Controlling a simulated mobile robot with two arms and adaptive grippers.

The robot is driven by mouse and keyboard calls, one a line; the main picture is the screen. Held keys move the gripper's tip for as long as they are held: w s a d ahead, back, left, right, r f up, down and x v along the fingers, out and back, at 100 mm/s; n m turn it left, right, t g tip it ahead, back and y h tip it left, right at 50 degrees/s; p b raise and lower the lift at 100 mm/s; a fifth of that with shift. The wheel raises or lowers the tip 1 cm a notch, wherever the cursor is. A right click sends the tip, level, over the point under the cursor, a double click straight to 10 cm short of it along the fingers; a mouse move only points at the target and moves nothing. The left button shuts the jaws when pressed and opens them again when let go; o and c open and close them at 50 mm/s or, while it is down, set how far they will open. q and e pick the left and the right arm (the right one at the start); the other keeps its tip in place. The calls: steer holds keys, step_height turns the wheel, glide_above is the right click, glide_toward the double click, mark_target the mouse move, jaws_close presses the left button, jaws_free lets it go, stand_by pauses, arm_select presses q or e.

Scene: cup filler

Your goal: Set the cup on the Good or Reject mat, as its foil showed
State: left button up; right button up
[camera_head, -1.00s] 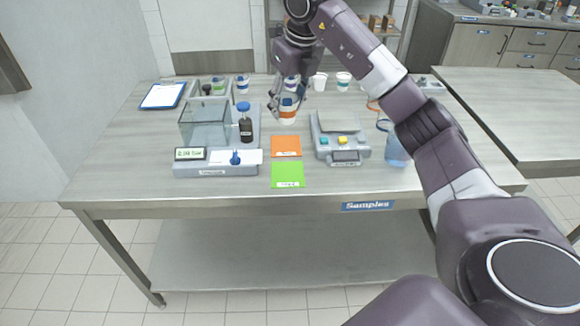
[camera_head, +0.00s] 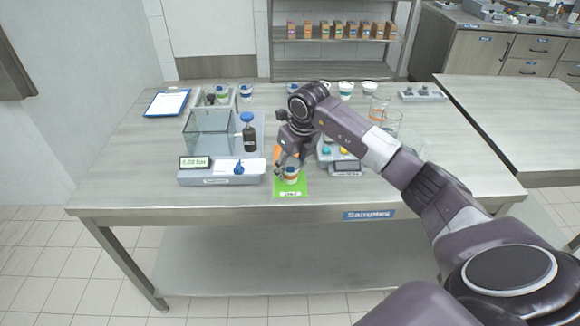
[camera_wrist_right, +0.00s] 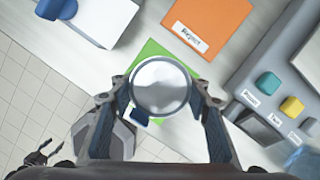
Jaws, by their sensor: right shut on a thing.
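My right gripper (camera_head: 288,166) is shut on a cup (camera_head: 291,176) with an orange and blue band. It holds the cup upright at the green Good mat (camera_head: 308,187); I cannot tell whether its base touches. In the right wrist view the cup's round, greyish-white top (camera_wrist_right: 160,85) sits between the fingers, with the green mat (camera_wrist_right: 150,47) partly hidden under it. The orange Reject mat (camera_wrist_right: 215,20) is bare in that view; in the head view my arm mostly covers it. My left gripper (camera_wrist_right: 45,157) shows small at the wrist view's lower left, its jaws unclear.
A scale with a glass box (camera_head: 208,132) and a dark bottle (camera_head: 249,135) stand left of the mats. A device with coloured buttons (camera_head: 346,168) stands close on the right. Several cups (camera_head: 346,90), glass beakers (camera_head: 378,107) and a clipboard (camera_head: 167,102) are farther back.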

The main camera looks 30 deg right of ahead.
steer(key=shift+f, duration=0.2)
steer(key=o, duration=1.2)
steer(key=shift+o, duration=0.2)
steer(key=shift+r, duration=0.1)
steer(key=shift+r, duration=0.25)
steer(key=b+v, duration=0.1)
steer(key=v, duration=1)
steer(key=shift+s+r+b, duration=0.2)
steer(key=shift+r+b, duration=0.15)
